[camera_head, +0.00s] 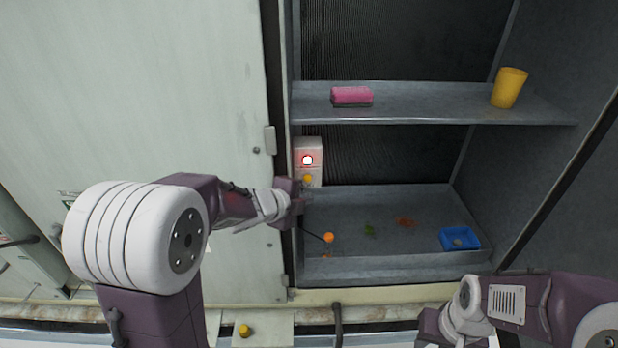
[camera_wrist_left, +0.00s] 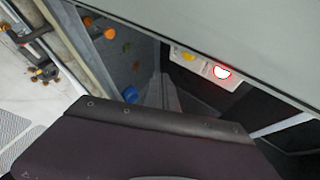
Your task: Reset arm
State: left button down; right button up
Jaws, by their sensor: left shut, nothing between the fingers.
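My left arm comes in from the left, and its gripper (camera_head: 299,194) is in front of the white control box, at the left edge of the open cabinet. It is shut and holds nothing. The control box (camera_head: 310,148) has a red-lit button and a yellow knob under it; it also shows in the left wrist view (camera_wrist_left: 210,71). The dark purple body of my left gripper fills the bottom of that view, with its fingertips not clearly visible. My right arm is at the bottom right of the head view, its gripper (camera_head: 440,328) low and partly cut off by the frame.
A pale door panel (camera_head: 190,90) stands left of the cabinet. The upper shelf (camera_head: 430,104) bears a pink roll (camera_head: 351,96) and a yellow cup (camera_head: 508,88). Below are an orange ball-ended lever (camera_head: 328,238), stains and a blue tray (camera_head: 445,234). Another yellow knob (camera_head: 245,330) is at the front.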

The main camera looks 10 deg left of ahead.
pick_arm(q)
jog(key=s+a+f+n+g+y+b, duration=0.1)
jog(key=s+f+n+b, duration=0.2)
jog(key=f+b, duration=0.5)
jog(key=s+a+f+n+g+y+b, duration=0.1)
jog(key=s+f+n+b, duration=0.3)
jog(key=f, duration=0.6)
jog(key=s+f+n+g+y+b, duration=0.1)
jog(key=s+f+n+b, duration=0.15)
jog(key=f+b, duration=0.6)
jog(key=s+f+n+g, duration=0.3)
jog(key=s+n, duration=0.2)
jog(key=s, duration=0.2)
jog(key=s+f+n+g+p, duration=0.1)
jog(key=s+f+n+g, duration=0.2)
jog(key=s+n, duration=0.3)
jog(key=shift+s+f+g, duration=0.2)
jog(key=shift+s+g, duration=0.15)
jog(key=shift+g, duration=0.05)
jog(key=shift+a, duration=0.1)
